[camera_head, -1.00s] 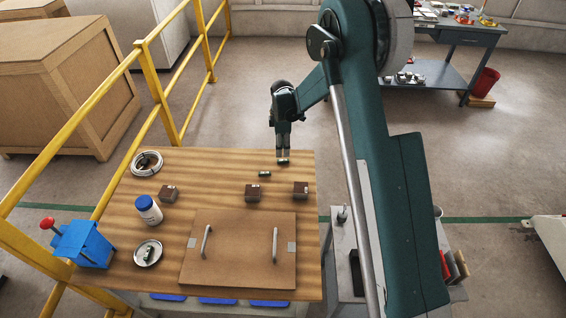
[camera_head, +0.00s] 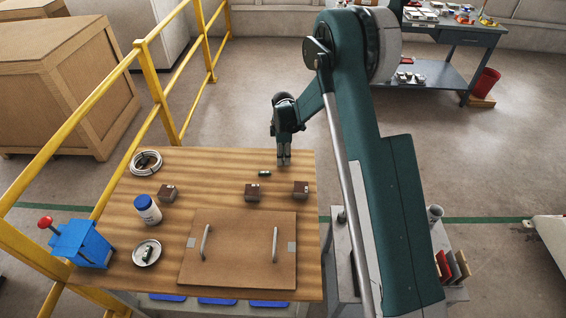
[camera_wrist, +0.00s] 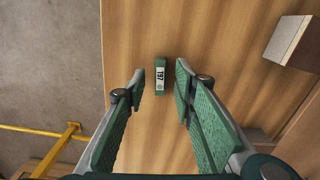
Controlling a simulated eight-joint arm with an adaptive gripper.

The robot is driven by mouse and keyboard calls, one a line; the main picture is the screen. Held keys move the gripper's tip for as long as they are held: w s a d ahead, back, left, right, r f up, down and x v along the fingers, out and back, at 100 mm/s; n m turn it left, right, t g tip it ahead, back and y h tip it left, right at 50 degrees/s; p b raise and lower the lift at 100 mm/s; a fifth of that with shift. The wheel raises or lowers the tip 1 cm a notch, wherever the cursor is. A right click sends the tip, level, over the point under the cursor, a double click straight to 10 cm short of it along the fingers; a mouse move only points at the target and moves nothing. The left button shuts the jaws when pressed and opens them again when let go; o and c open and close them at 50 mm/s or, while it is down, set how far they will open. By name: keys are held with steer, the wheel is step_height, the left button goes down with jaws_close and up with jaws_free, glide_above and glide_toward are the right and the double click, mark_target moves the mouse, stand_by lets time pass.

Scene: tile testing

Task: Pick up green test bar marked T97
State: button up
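In the wrist view, a small green bar (camera_wrist: 160,88) with a white label that seems to read T97 lies on the wooden table. My gripper (camera_head: 284,162) is open and empty, pointing down near the table's far right corner. In the wrist view its two green-padded fingers stand on either side of the bar, with gaps on both sides. I cannot tell how far the fingertips are above the table.
Brown blocks (camera_head: 252,192) and (camera_head: 301,189) stand nearby on the table (camera_head: 225,165). A yellow railing (camera_head: 160,95) runs along the left.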

steer(key=shift+f, duration=0.3)
stand_by(0.4)
steer(key=c, duration=0.8)
